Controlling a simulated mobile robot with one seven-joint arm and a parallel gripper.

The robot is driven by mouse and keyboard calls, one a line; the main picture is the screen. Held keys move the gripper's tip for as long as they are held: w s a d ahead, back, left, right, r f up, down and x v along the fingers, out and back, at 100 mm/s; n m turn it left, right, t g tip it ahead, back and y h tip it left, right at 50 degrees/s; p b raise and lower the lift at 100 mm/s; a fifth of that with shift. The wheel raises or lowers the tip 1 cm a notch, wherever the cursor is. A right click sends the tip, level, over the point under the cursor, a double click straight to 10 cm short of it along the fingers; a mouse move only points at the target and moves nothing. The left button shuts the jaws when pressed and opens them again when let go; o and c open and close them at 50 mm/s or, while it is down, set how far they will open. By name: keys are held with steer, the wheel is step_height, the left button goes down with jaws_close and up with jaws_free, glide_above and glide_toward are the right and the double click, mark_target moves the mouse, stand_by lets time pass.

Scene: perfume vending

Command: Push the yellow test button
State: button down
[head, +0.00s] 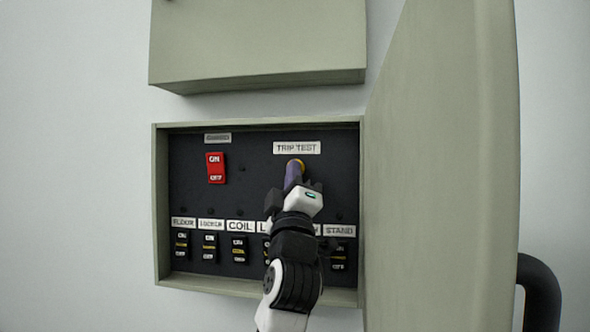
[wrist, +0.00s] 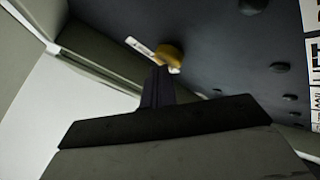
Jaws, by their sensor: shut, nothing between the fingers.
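The yellow test button (head: 300,163) sits on the dark panel, just below the label "TRIP TEST" (head: 297,148). Most of it is hidden behind my gripper in the head view. My gripper (head: 293,168) is shut, with nothing held, and its fingertips overlap the button's lower left part. In the wrist view the button (wrist: 170,55) stands out from the panel right at the tips of my gripper (wrist: 160,70). I cannot tell whether the tips touch it or whether it is pressed in.
The panel lies in an open grey-green box (head: 160,200). Its door (head: 440,170) stands open on the right. A red switch (head: 216,168) is at upper left, and several small black breakers (head: 210,246) line the bottom. Another box (head: 258,45) hangs above.

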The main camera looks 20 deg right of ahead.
steer(key=shift+s+a, duration=0.3)
steer(key=shift+s, duration=0.2)
steer(key=shift+s+a+b, duration=0.2)
steer(key=shift+s+a, duration=0.5)
steer(key=shift+s, duration=0.35)
steer(key=shift+s+a+b, duration=0.2)
steer(key=shift+s+a, duration=0.5)
steer(key=shift+s, duration=0.35)
